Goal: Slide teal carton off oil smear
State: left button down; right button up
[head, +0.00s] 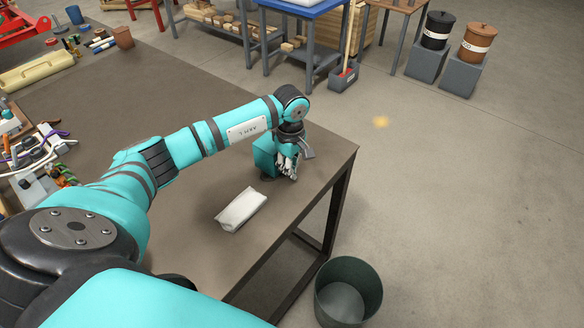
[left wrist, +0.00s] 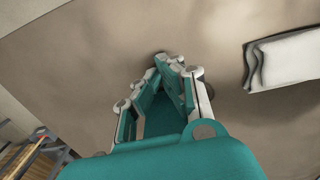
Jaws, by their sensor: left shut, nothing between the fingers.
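The teal carton (head: 264,152) stands on the brown table near its right edge in the head view, partly hidden by my left gripper. My left gripper (head: 290,174) is low over the table, shut and empty, right beside the carton on its right; I cannot tell whether they touch. A small dark patch, likely the oil smear (head: 267,178), shows at the carton's foot, mostly covered. In the left wrist view the closed fingers (left wrist: 165,60) point at the tabletop; teal between them cannot be told apart as carton or gripper. My right gripper is not in view.
A white folded cloth or packet (head: 241,209) lies on the table nearer to me; it also shows in the left wrist view (left wrist: 284,62). Tools and cables (head: 35,160) crowd the table's left side. A dark green bin (head: 347,296) stands on the floor beyond the table edge.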

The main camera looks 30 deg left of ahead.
aim_at(255, 147)
pick_arm(q)
jog(key=shift+a, duration=0.2)
jog(key=a+b, duration=0.1)
jog(key=a, duration=0.1)
jog(key=a+b, duration=0.1)
jog(key=a, duration=0.1)
jog(key=a+b, duration=0.2)
jog(key=shift+w+f, duration=0.3)
jog(key=shift+f, duration=0.05)
jog(key=a, duration=0.2)
jog(key=a+b, duration=0.1)
jog(key=a, duration=0.1)
jog(key=a+b, duration=0.1)
jog(key=a, duration=0.2)
jog(key=shift+w+r, duration=0.25)
jog(key=shift+r, duration=0.1)
jog(key=shift+d, duration=0.1)
